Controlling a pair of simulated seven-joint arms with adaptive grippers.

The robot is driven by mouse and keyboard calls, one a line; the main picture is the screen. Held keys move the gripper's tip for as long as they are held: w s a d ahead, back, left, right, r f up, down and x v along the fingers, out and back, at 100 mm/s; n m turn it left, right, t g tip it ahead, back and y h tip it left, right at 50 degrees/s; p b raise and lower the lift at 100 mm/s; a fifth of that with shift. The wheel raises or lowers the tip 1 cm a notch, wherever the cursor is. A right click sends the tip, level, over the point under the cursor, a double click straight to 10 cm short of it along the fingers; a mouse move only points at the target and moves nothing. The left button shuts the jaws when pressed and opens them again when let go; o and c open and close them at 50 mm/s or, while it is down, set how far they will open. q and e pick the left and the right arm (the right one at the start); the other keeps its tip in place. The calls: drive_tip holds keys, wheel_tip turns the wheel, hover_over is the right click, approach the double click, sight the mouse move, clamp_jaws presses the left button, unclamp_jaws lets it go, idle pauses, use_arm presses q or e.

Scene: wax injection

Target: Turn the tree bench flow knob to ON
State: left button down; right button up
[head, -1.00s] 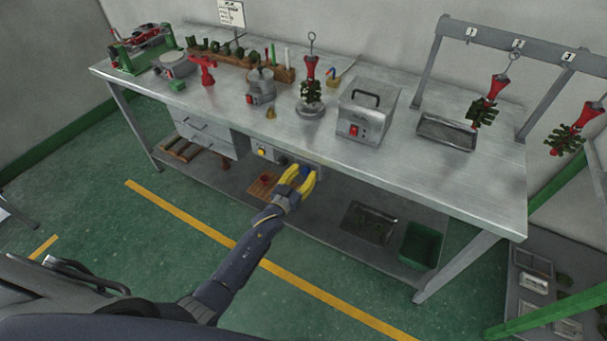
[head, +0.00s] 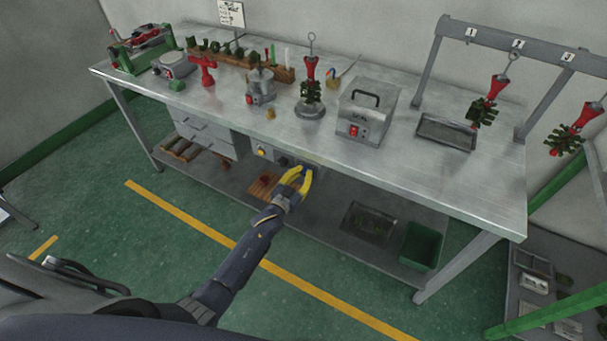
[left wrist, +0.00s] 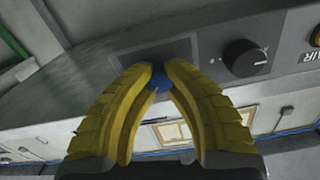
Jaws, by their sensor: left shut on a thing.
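The front panel (head: 283,158) under the tree bench top carries several controls. My left gripper (head: 304,171) is at the right end of this panel. In the left wrist view its yellow fingers (left wrist: 160,76) are shut on a blue knob (left wrist: 161,82), mostly hidden between the fingertips. A black knob (left wrist: 244,58) with a white pointer mark is to the right of the fingers, apart from them. The knob's own markings are not readable, so I cannot tell its setting. My right gripper is not in view.
The steel bench top (head: 225,112) above holds wax tools, a grey box (head: 366,115) with a red switch and wax trees. Drawers (head: 205,137) are left of the panel. A lower shelf (head: 330,205) holds a tray and a green bin (head: 421,246). The floor in front is clear.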

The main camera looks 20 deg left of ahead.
use_arm(q)
drive_tip(key=shift+f, duration=0.15)
drive_tip(key=c, duration=1.1)
unclamp_jaws()
drive_tip(key=shift+c, duration=0.2)
drive_tip(key=v, duration=1.2)
